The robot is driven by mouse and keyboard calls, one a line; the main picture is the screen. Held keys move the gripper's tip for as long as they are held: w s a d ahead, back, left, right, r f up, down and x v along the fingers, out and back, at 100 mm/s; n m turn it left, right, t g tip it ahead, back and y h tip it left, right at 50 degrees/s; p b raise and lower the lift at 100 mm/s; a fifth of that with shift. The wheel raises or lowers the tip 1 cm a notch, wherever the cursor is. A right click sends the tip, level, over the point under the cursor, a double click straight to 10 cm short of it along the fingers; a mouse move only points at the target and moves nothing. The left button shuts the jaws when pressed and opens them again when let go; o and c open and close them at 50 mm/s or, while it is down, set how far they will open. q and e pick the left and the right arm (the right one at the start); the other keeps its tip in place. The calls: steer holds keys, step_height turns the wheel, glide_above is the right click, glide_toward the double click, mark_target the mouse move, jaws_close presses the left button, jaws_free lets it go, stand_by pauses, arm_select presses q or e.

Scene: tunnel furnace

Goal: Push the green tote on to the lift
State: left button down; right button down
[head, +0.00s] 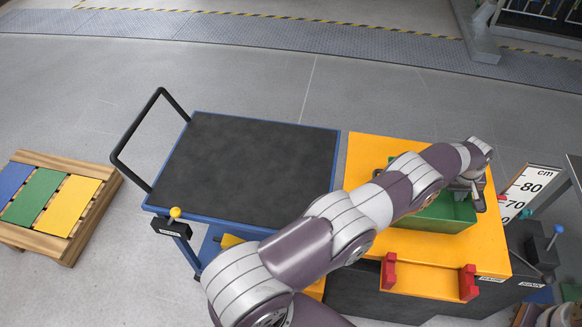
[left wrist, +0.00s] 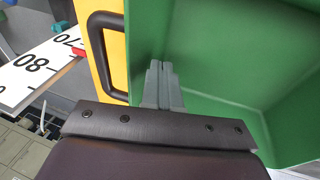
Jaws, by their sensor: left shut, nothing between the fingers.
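The green tote (head: 440,218) sits on a yellow-topped stand (head: 372,150), partly hidden by my left arm. To its left is a blue-framed wheeled cart with a black top (head: 262,165), a black push handle and a yellow-knobbed lever; the top is empty. My left gripper (head: 478,196) is at the right end of the tote. In the left wrist view the gripper (left wrist: 161,72) is shut and empty, its fingertips close to the green tote's wall (left wrist: 225,60). I cannot tell whether they touch it. My right gripper is not in view.
Two red stops (head: 389,270) stand on the yellow stand's front edge. A height scale board (head: 528,188) and a blue-knobbed lever (head: 552,238) are at the right. A wooden pallet with coloured panels (head: 43,198) lies at the left. The floor behind is clear.

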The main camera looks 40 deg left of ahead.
arm_select(q)
steer(key=shift+s+a+r+p, duration=0.25)
steer(key=shift+a+r+p, duration=0.1)
steer(key=shift+p, duration=0.5)
steer(key=shift+s+a+f+p, duration=0.15)
steer(key=shift+s+f+p, duration=0.05)
steer(key=shift+p, duration=0.1)
step_height(320, 180, up, 12)
steer(key=p, duration=0.5)
steer(key=shift+d+p, duration=0.2)
steer(key=shift+p, duration=0.2)
steer(key=shift+f, duration=0.1)
